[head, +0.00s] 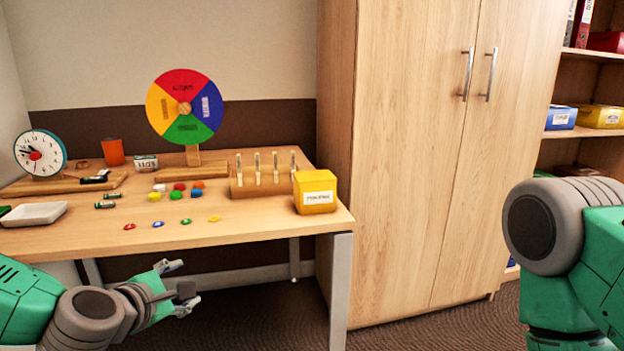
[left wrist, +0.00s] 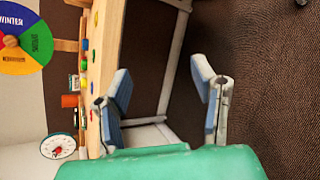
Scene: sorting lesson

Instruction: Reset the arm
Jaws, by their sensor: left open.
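My left gripper (head: 186,285) is in front of the table's front edge and below the tabletop in the head view. Its fingers are apart with nothing between them. In the left wrist view both blue-grey finger pads of the left gripper (left wrist: 163,82) show, with carpet and a table leg behind the gap. My right arm (head: 565,230) comes in at the right edge of the head view, but its gripper is not seen.
The wooden table (head: 255,228) holds a colour wheel (head: 185,107), a clock (head: 40,153), a white tray (head: 33,214), a yellow box (head: 315,192), a peg block (head: 262,186) and several small coloured pieces. A tall cupboard (head: 415,160) stands right of it. Carpet is open in front.

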